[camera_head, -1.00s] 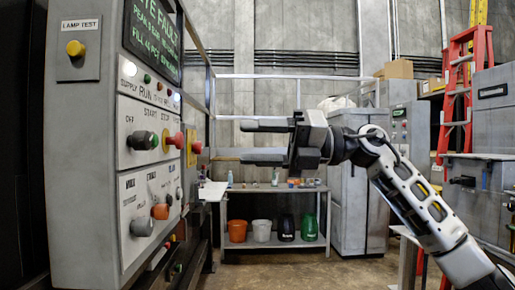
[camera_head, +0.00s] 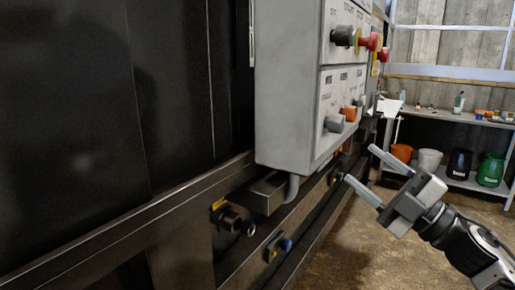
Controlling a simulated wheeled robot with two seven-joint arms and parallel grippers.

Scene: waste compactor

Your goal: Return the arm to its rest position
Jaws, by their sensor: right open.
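My right gripper (camera_head: 368,169) is in the right half of the head view, with its arm coming in from the lower right. Its two fingers are apart, with nothing between them, and point up and left toward the control box. The grey control box (camera_head: 287,100) hangs at the upper middle, with a black knob (camera_head: 343,36), a red button (camera_head: 383,54), a grey knob (camera_head: 334,123) and an orange knob (camera_head: 349,113) on its face. The fingers are apart from the knobs in the picture. My left gripper is not in view.
A dark machine wall (camera_head: 80,120) fills the left, with a ledge (camera_head: 120,222) and fittings, including a blue knob (camera_head: 286,245). At the back right, a shelf (camera_head: 460,116) stands over several buckets, one orange (camera_head: 402,152). Brown floor (camera_head: 345,250) is clear below my right arm.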

